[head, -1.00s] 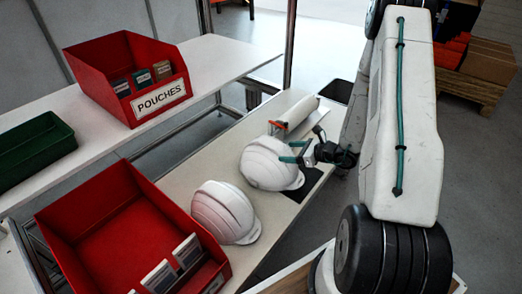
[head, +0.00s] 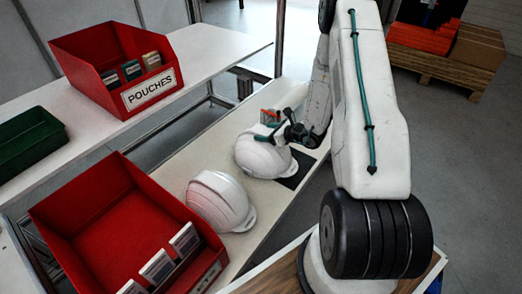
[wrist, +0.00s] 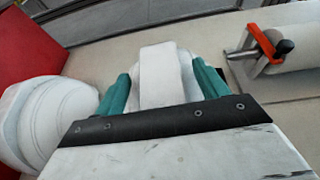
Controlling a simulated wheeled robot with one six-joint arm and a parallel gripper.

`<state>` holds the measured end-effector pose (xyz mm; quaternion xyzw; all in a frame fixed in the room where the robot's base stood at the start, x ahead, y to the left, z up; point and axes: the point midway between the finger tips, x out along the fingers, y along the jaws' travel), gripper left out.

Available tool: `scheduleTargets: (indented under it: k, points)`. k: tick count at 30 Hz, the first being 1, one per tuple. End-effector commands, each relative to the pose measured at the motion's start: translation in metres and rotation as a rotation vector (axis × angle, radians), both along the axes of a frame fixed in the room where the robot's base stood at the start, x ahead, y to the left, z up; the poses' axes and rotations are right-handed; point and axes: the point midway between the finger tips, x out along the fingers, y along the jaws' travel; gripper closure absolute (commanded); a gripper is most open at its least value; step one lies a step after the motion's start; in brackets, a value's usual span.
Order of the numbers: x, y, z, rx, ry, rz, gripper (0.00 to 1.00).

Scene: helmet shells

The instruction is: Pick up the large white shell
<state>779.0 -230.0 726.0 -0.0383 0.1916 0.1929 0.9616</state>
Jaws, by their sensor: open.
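Two white helmet shells lie on the pale bench. The far shell (head: 258,160) sits on a dark mat; the near shell (head: 217,203) lies to its lower left. I cannot tell which is larger. My gripper (head: 268,130) is open above the far shell in the head view. In the wrist view, the teal fingers of my gripper (wrist: 163,88) stand on either side of a white ridged part of the far shell (wrist: 160,70). Whether they touch it is unclear. The near shell (wrist: 40,120) is left of the fingers, partly cut off.
A red bin (head: 60,215) stands close to the near shell. A POUCHES bin (head: 85,50) and a green tray (head: 30,145) are on another table. An orange-ended tool and white roll (wrist: 295,75) lie close beside the far shell.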

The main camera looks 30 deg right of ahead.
Motion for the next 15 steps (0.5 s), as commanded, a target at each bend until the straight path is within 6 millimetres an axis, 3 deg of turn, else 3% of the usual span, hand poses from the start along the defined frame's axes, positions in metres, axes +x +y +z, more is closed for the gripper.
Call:
scheduleTargets:
  k: [2,3,10,15]
  points:
    - [0.0002,0.0009,0.0002,0.000,0.000,0.001,0.27]
    - [0.0002,0.0013,0.0003,0.000,0.000,0.002,0.33]
    - [0.0001,0.0021,0.0000,0.000,0.001,0.003,0.97]
    - [0.0000,0.0023,0.0000,0.000,0.001,0.004,1.00]
